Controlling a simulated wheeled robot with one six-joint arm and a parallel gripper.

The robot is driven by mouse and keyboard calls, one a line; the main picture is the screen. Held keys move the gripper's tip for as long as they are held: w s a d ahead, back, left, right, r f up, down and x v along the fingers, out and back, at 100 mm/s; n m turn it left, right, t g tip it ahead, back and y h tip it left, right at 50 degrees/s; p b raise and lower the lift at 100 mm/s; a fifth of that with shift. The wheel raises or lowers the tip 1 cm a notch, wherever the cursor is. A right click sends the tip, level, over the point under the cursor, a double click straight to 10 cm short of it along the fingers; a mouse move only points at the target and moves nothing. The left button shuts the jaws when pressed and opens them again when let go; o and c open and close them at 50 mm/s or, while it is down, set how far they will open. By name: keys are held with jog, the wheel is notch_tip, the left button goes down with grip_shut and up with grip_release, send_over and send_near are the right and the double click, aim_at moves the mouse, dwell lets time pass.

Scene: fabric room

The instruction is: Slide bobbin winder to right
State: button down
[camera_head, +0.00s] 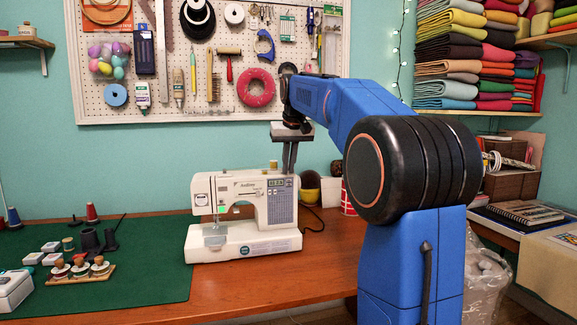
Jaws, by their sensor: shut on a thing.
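A white sewing machine (245,212) stands on the wooden table, with a small gold-coloured knob (273,164) on its top right. My gripper (288,172) points straight down at the machine's top right end, just right of that knob. Its fingers are close together, shut on the bobbin winder at the machine's top. The winder itself is too small and too covered by the fingers to make out, so its exact position along its travel cannot be told.
A green mat (120,262) with spools, bobbins and small boxes lies at the left. A dark and yellow bowl (310,188) and a red-and-white tin (348,200) stand behind, right of the machine. A pegboard (200,60) hangs behind. The table front is clear.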

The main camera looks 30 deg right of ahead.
dwell(0.8)
jog(key=shift+s+d, duration=0.15)
jog(key=shift+d, duration=0.45)
jog(key=c, duration=1.9)
grip_release()
jog(key=shift+d, duration=0.1)
jog(key=shift+o, duration=0.2)
jog(key=v, duration=1.7)
jog(key=shift+s+r, duration=0.2)
